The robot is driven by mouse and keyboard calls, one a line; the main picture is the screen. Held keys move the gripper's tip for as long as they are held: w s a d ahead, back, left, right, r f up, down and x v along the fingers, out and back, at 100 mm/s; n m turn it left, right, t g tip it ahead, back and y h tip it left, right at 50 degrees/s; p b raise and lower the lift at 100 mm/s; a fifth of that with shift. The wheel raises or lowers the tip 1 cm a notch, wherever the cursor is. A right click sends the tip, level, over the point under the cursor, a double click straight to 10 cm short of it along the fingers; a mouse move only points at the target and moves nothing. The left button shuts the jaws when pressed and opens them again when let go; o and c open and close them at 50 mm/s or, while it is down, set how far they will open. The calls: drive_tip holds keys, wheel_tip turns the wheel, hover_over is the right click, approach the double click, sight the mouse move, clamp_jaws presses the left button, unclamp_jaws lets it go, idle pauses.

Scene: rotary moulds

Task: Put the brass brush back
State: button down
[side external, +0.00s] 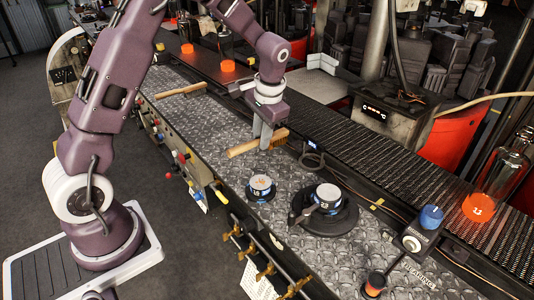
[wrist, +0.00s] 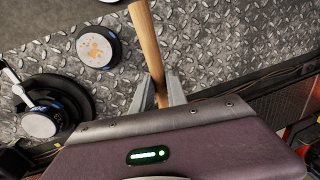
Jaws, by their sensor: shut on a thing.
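The brush (side external: 241,149), with a wooden handle and a yellowish bristle head, is at the middle of the side external view. My gripper (side external: 265,140) points down and is shut on it, near the bristle end. In the wrist view the brush's wooden handle (wrist: 147,35) runs from the top edge down between the two fingers of my gripper (wrist: 158,90). The bristles are hidden there by the gripper body. I cannot tell whether the brush touches the metal plate below or is just above it.
A second wooden-handled tool (side external: 182,90) lies farther back on the diamond plate (side external: 215,125). A small round tin (side external: 261,186) and a black turntable (side external: 327,222) with another tin stand nearer the front. A dark conveyor (side external: 345,145) with orange pieces runs alongside.

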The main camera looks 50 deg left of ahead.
drive_tip(key=shift+f, duration=2.4)
drive_tip(key=c, duration=1.3)
unclamp_jaws()
drive_tip(key=shift+f, duration=0.1)
wheel_tip(320, 180, up, 12)
drive_tip(key=d, duration=0.3)
drive_tip(key=s+d+r+t+h, duration=0.1)
drive_tip(key=s+d+r+t, duration=0.3)
drive_tip(key=s+r, duration=0.7)
drive_tip(key=shift+t+h, duration=0.6)
drive_tip(key=shift+t, duration=0.2)
drive_tip(key=s+d, duration=0.1)
drive_tip(key=s, duration=0.4)
drive_tip(key=s+d+f, duration=0.1)
drive_tip(key=s+d, duration=0.1)
drive_tip(key=s, duration=0.2)
drive_tip(key=s+d+f, duration=0.1)
drive_tip(key=s, duration=0.4)
drive_tip(key=shift+s+d+f, duration=0.1)
drive_tip(key=shift+s+d, duration=0.2)
drive_tip(key=shift+s, duration=0.05)
